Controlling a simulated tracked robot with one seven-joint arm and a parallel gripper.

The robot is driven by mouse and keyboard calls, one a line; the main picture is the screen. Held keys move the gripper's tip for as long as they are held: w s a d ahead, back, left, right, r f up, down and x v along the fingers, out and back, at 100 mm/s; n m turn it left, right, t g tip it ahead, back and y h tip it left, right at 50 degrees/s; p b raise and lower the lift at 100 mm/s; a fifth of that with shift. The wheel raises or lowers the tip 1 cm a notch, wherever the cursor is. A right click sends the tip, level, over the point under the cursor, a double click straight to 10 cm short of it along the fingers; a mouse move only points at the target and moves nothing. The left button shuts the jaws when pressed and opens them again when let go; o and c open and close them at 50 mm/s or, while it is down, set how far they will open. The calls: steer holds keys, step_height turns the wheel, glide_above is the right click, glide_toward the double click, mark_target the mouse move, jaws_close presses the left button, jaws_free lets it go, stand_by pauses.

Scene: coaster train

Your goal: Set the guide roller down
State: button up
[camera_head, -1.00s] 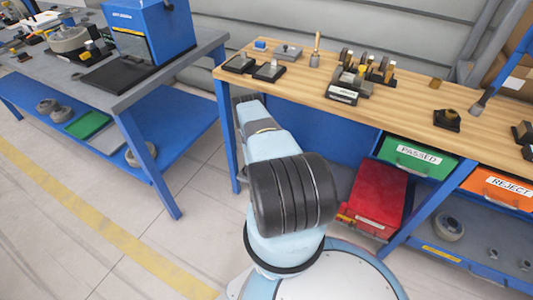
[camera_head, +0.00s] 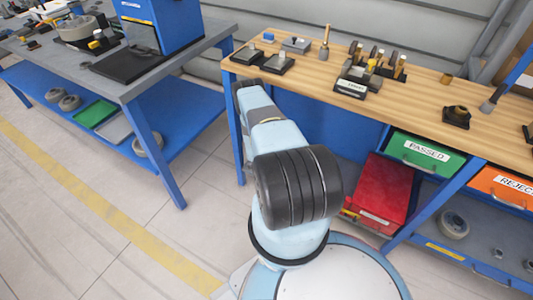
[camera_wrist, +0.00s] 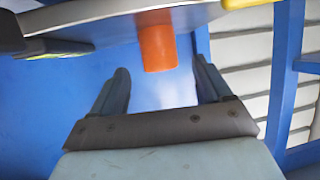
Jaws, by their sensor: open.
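My gripper (camera_wrist: 163,85) shows in the wrist view with its two fingers apart and nothing held between them. An orange cylinder (camera_wrist: 157,45) hangs below a grey surface (camera_wrist: 195,18), beyond the gap between the fingertips; I cannot tell whether it is the guide roller. In the head view my arm reaches toward the left end of the wooden bench (camera_head: 400,98), and its own links hide the gripper. Grey wheel-like parts lie on the lower shelves, one at the right (camera_head: 453,222). No part can be surely named as the guide roller.
The bench top carries a small rack (camera_head: 367,72), dark blocks (camera_head: 278,62) and a dark stand (camera_head: 456,116). Below are a green PASSED drawer (camera_head: 425,155), an orange reject drawer (camera_head: 497,187) and a red case (camera_head: 380,192). A blue-legged grey bench (camera_head: 110,82) stands left.

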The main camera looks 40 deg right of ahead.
steer(key=v, duration=0.7)
steer(key=shift+a, duration=0.1)
stand_by(0.4)
